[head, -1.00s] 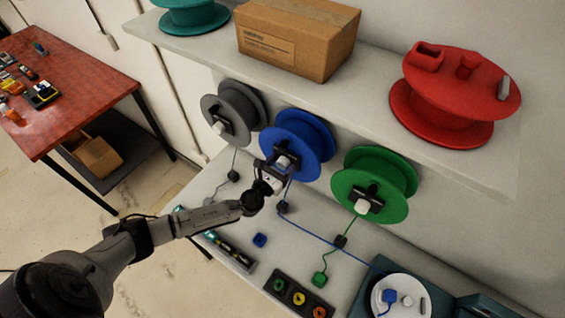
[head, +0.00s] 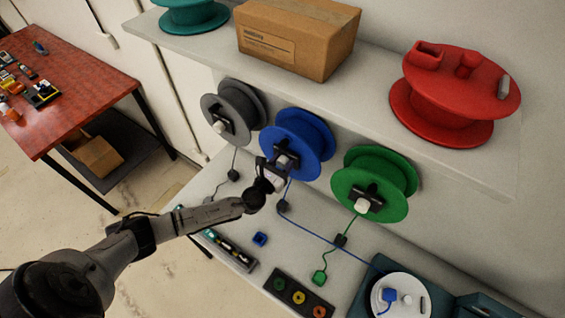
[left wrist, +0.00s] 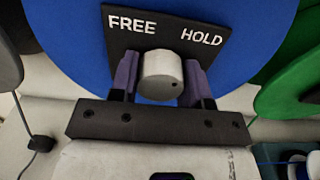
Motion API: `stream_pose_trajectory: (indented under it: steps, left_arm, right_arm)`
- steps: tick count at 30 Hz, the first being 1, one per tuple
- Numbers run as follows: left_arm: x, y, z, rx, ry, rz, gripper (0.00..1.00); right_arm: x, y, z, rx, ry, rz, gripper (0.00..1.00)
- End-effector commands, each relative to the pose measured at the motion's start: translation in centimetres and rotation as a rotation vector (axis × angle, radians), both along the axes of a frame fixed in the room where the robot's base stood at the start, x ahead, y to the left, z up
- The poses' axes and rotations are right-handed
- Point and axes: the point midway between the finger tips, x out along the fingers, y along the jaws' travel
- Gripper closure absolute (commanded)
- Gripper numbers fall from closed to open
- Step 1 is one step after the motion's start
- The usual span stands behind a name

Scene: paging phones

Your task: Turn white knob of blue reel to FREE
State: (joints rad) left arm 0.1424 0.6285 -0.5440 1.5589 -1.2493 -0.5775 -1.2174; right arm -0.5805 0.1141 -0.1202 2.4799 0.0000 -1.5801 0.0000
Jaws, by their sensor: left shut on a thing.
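The blue reel (head: 309,133) hangs under the shelf, between a grey reel and a green reel. Its white knob (left wrist: 160,75) sits on a black plate (left wrist: 155,35) marked FREE at upper left and HOLD at upper right. A small dark dot shows at the knob's lower right. My left gripper (left wrist: 161,80) has one finger on each side of the knob and is shut on it. In the head view my left gripper (head: 281,164) is at the front of the blue reel and partly hides the knob. My right gripper is not in view.
The grey reel (head: 210,100) and green reel (head: 349,190) hang close on either side. A cardboard box (head: 330,50) and a red reel (head: 440,103) stand on the shelf above. A blue cord (head: 325,241) runs down to the table below.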

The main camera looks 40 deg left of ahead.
Motion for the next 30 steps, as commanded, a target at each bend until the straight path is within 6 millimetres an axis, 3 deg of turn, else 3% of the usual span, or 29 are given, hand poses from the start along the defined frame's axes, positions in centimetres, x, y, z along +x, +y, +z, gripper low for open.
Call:
stream_pose_trajectory:
  steps: [11,30]
  left_arm:
    - [0.0,0.0,-0.2,-0.109,-0.014,0.001,0.81]
    - [0.0,-0.1,-0.1,-0.695,-0.083,0.000,0.81]
  right_arm:
    - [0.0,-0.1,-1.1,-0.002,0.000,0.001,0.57]
    - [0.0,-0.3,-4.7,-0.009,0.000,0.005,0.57]
